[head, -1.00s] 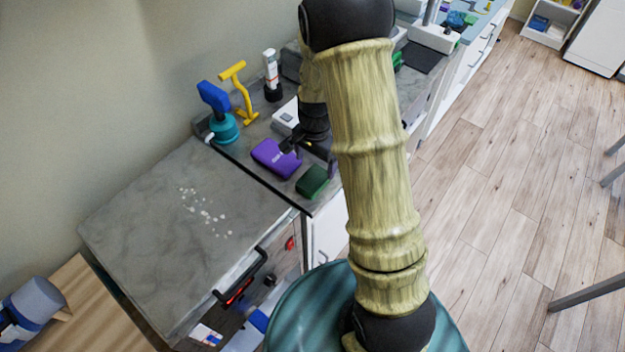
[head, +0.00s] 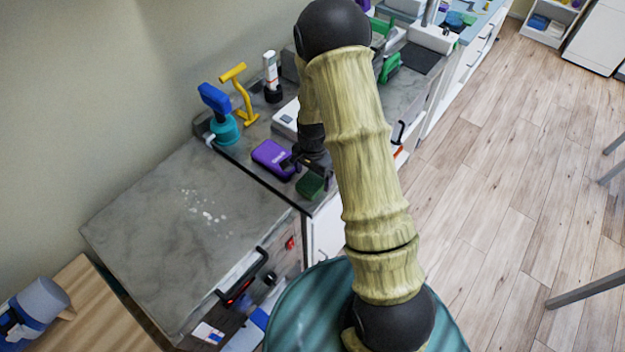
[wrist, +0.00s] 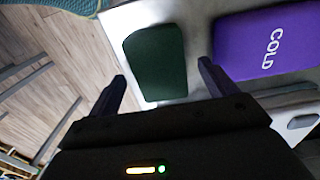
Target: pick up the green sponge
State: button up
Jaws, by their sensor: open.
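The green sponge (head: 311,184) lies on the grey counter near its front corner, right of the purple cold pack (head: 272,158). In the wrist view the dark green sponge (wrist: 157,62) lies ahead of my gripper, mostly between the lines of its two fingers. My gripper (wrist: 160,85) is open and empty, its fingertips close to the sponge's near edge. The cold pack (wrist: 268,42), marked COLD, lies just beyond the right finger. In the head view my gripper (head: 318,172) is above the sponge and partly covers it. Whether a finger touches the sponge I cannot tell.
A blue and teal pump-like item (head: 220,118), a yellow T-shaped handle (head: 240,92) and a white bottle (head: 271,72) stand behind the cold pack. A white device (head: 286,118) is close to my wrist. The grey top (head: 160,230) at left is mostly clear.

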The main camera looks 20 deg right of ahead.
aim_at(313, 179)
jog(key=shift+f, duration=0.4)
jog(key=shift+c, duration=0.5)
jog(key=c, duration=1.1)
jog(key=shift+o, duration=0.2)
jog(key=shift+r, duration=0.1)
notch_tip(313, 179, up, 10)
jog(key=b, duration=0.1)
jog(key=shift+b, duration=0.35)
